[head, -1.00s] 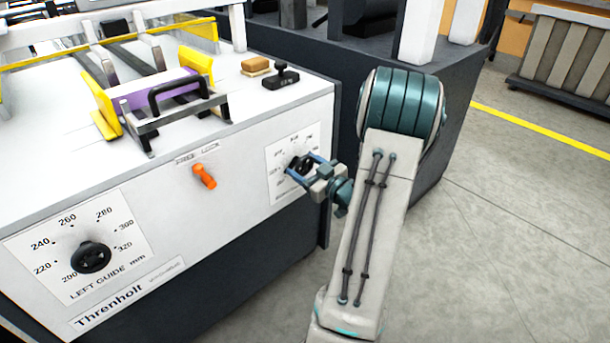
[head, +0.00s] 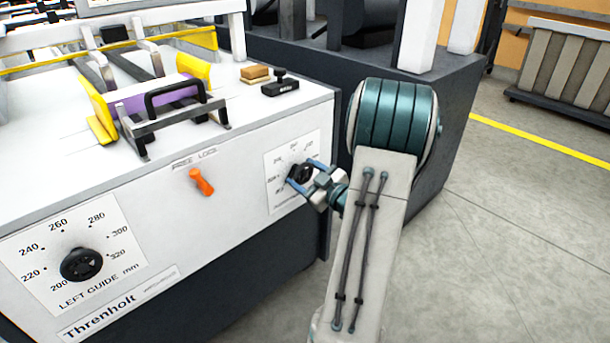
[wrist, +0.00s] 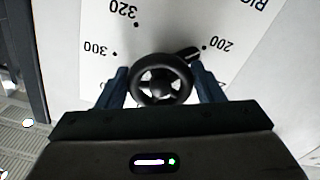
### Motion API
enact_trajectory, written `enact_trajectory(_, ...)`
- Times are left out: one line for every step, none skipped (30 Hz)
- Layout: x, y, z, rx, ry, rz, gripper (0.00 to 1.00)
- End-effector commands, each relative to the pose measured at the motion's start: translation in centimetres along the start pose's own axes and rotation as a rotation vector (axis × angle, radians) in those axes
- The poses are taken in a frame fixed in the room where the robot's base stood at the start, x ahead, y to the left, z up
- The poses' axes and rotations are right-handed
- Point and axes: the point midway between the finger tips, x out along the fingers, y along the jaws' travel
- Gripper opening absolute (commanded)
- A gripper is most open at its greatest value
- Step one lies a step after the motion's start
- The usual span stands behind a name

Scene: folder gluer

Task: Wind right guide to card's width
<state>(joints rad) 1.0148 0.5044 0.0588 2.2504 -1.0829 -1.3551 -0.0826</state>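The right guide's black handwheel (wrist: 160,80) sits on its white dial plate (wrist: 112,63) on the machine's front. In the wrist view the two blue fingers of my gripper (wrist: 160,88) stand on either side of the wheel. Narrow gaps seem to show between the fingers and the rim, so I cannot tell whether they touch it. The wheel's pointer knob is near the 200 mark. In the head view my gripper (head: 304,177) is at this wheel, partly hiding it. A purple card stack (head: 150,98) lies between yellow guides (head: 103,117) on the machine top.
The left guide dial's wheel (head: 82,264) is at the lower left. An orange free/lock lever (head: 201,182) sits between the dials. A tan block (head: 255,74) and a black stamp-like object (head: 281,84) lie on the top. The floor at right is clear.

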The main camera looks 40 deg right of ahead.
Motion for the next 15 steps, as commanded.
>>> enact_trajectory(-0.1,0.0,0.1,0.000,-0.003,0.000,0.74)
enact_trajectory(-0.1,0.0,0.1,0.000,-0.003,0.001,0.82)
enact_trajectory(-0.1,0.0,0.1,0.000,-0.002,0.000,0.82)
enact_trajectory(-0.1,0.0,0.1,0.000,-0.002,0.000,0.82)
enact_trajectory(-0.1,0.0,0.1,0.000,-0.002,0.000,0.82)
enact_trajectory(0.0,0.0,0.1,0.000,-0.001,0.000,0.82)
enact_trajectory(0.0,0.0,0.1,0.000,-0.001,0.000,0.82)
enact_trajectory(0.0,0.0,0.0,0.000,-0.001,0.000,0.82)
enact_trajectory(0.0,0.0,0.0,0.000,-0.001,0.000,0.82)
enact_trajectory(-0.1,0.0,0.0,0.000,-0.001,0.000,0.82)
enact_trajectory(-0.1,0.0,0.0,0.001,-0.001,0.001,0.82)
enact_trajectory(-0.3,0.1,0.0,0.001,-0.001,0.001,0.82)
enact_trajectory(-0.5,0.1,0.0,0.001,-0.001,0.001,0.82)
enact_trajectory(-0.8,0.1,0.0,0.001,-0.002,0.001,0.82)
enact_trajectory(-1.3,0.1,0.0,0.001,-0.003,0.001,0.82)
